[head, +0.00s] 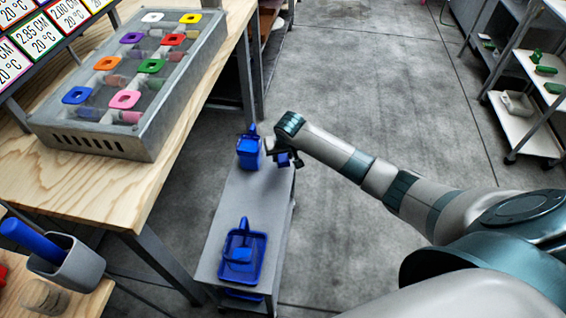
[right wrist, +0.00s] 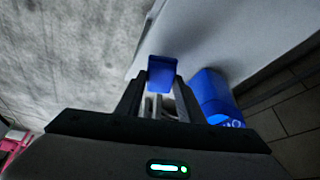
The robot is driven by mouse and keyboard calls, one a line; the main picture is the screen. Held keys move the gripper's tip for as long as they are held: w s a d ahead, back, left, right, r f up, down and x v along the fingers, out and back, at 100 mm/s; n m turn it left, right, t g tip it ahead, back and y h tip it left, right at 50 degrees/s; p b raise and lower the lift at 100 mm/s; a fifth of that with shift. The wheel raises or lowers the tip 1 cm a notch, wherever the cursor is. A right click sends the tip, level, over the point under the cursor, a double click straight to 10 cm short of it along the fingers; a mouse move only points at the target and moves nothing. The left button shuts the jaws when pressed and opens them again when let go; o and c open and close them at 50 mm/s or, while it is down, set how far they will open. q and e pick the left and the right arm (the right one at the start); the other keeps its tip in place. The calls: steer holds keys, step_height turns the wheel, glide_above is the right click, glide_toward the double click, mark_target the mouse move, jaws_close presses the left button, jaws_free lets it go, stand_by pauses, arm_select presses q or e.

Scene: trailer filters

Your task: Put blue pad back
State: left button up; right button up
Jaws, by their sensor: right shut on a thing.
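My right gripper (head: 284,156) is at the right edge of a narrow grey cart, beside the rear blue container. It is shut on a small blue block, the blue pad (head: 283,159). In the right wrist view the blue pad (right wrist: 162,72) sits between the fingertips of the gripper (right wrist: 160,92), with the cart's pale top beyond. A blue container (head: 249,151) stands at the cart's far end; it also shows in the right wrist view (right wrist: 212,97). A blue tray (head: 258,262) with a raised handle and a smaller blue piece inside sits at the near end. My left gripper is out of view.
The grey cart (head: 236,195) has a bare middle stretch between the containers. A wooden table (head: 75,180) on the left bears a grey case (head: 150,150) with coloured square-topped pieces. Grey floor is open to the right. White shelves (head: 530,140) stand at far right.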

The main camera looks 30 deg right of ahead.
mark_target(284, 160)
steer(key=shift+f, duration=0.6)
step_height(284, 160, down, 2)
steer(key=shift+f+b, duration=0.1)
steer(key=shift+b, duration=0.2)
steer(key=shift+f, duration=0.45)
steer(key=o, duration=1)
steer(key=shift+s+r, duration=0.1)
steer(key=shift+r, duration=0.4)
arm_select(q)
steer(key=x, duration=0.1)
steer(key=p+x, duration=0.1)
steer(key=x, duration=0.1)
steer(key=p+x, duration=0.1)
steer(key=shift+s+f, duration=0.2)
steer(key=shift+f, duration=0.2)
arm_select(e)
steer(key=v, duration=1.1)
steer(key=shift+s+r, duration=0.1)
steer(key=shift+r, duration=0.05)
